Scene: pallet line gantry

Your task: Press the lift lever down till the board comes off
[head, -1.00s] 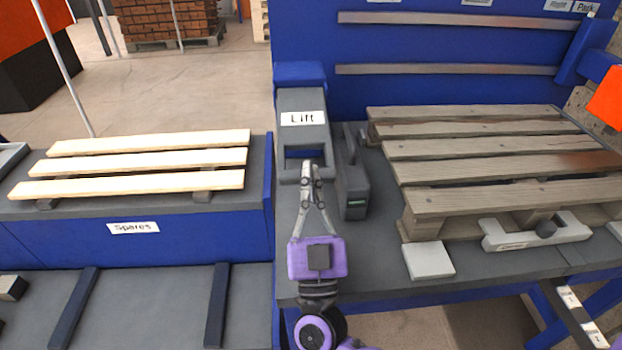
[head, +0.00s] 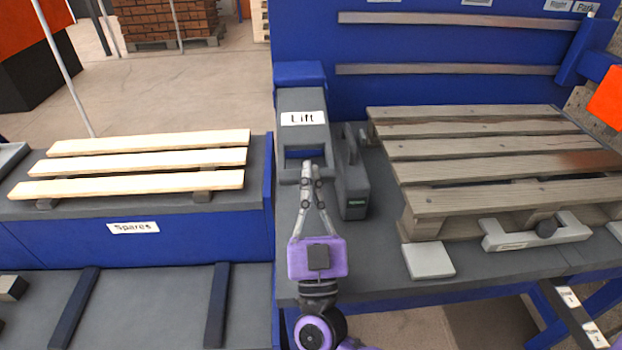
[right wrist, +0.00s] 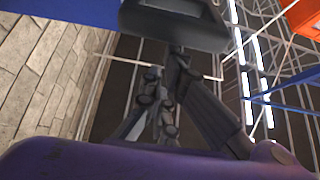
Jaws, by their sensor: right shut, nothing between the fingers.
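The grey lift unit carries a white "Lift" label (head: 302,118). Its lift lever (head: 291,176), a dark grey bar-shaped handle, is at the unit's front; it also shows at the top of the right wrist view (right wrist: 172,28). My purple right gripper (head: 306,166) is shut and empty, its fingertips at the handle and partly hiding it. In the right wrist view the fingertips (right wrist: 177,52) reach the handle's underside edge; I cannot tell whether they touch. The grey-brown pallet (head: 475,200) lies on the bench to the right with its several top boards (head: 500,167) in place. My left gripper is out of view.
A dark grey box with a handle (head: 352,190) stands close right of the lift unit. A light grey block (head: 428,261) and a light grey clamp-like piece (head: 535,232) sit before the pallet. Pale spare boards (head: 130,186) lie on the "Spares" bench at left.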

